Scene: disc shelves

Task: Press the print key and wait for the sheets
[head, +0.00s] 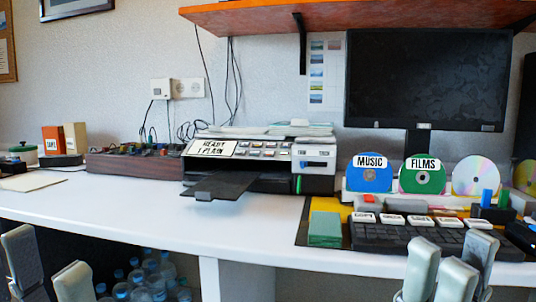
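The printer (258,160) stands on the white counter against the wall, left of centre. Its front label (213,149) reads "READY" and "1 PLAIN". A row of small keys (262,151) runs along its sloped panel; their lettering is too small to read. Its dark output tray (222,187) sticks out in front and looks bare. My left gripper (45,252) is at the lower left edge, open and empty, well away from the printer. My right gripper (452,252) is at the lower right, in front of the keyboard, open and empty.
A keyboard (405,238) with several white labelled keys lies at the right, below the discs marked "MUSIC" (369,173) and "FILMS" (421,174). A monitor (428,80) and an orange shelf (300,15) are above. The counter (110,205) is clear at front left.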

